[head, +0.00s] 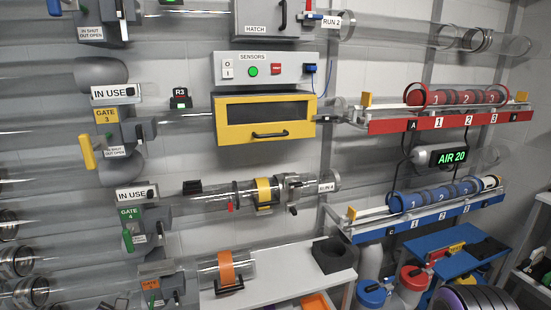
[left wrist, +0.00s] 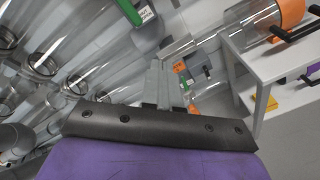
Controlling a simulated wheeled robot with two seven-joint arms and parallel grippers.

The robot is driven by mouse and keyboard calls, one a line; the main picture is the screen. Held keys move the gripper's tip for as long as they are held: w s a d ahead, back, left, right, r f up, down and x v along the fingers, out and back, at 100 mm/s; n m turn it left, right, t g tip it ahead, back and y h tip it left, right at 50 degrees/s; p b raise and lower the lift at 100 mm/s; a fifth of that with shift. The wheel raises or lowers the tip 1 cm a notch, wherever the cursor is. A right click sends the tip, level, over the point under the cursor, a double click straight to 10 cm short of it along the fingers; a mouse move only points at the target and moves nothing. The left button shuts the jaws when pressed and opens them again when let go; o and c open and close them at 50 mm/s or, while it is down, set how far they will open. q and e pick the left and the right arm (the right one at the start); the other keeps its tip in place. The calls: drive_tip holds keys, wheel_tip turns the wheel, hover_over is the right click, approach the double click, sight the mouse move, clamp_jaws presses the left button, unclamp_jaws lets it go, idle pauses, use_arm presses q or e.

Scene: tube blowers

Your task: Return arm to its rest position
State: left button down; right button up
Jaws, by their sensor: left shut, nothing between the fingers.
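My left gripper (left wrist: 164,66) shows in the left wrist view, with its two grey fingers together and nothing between them. Its dark plate and purple housing fill the bottom of that view. The fingers point toward clear tubes and gate fittings, apart from the white bench (left wrist: 252,85) at right. In the head view I cannot make out the left gripper clearly. My right gripper does not show in either view.
Clear tubes with gate 3 (head: 107,117) and gate 4 (head: 130,214) line the wall at left. A yellow-fronted hatch box (head: 265,136) is at centre. A red rack (head: 440,123) and a blue rack (head: 425,221) jut out at right. A white bench (head: 285,276) stands below.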

use_arm(q)
drive_tip(key=s+d+f+m+g+h, duration=0.1)
drive_tip(key=s+d+f+m+g, duration=0.3)
drive_tip(key=s+f+m, duration=0.3)
drive_tip(key=s+d+f+m+g+h, duration=0.1)
drive_tip(key=s+d+f+m+g, duration=0.2)
drive_tip(key=s+f+m, duration=0.5)
drive_tip(key=s+d+f+m+g, duration=0.1)
drive_tip(key=s+f+m+g, duration=0.1)
drive_tip(key=s+f+m, duration=0.2)
drive_tip(key=s+d+f+m+g, duration=0.1)
drive_tip(key=s+f+m, duration=0.4)
drive_tip(key=s, duration=0.5)
drive_tip(key=shift+s+d+m+g+y, duration=0.25)
drive_tip(key=shift+d+m+g+y, duration=0.05)
drive_tip(key=shift+g, duration=0.5)
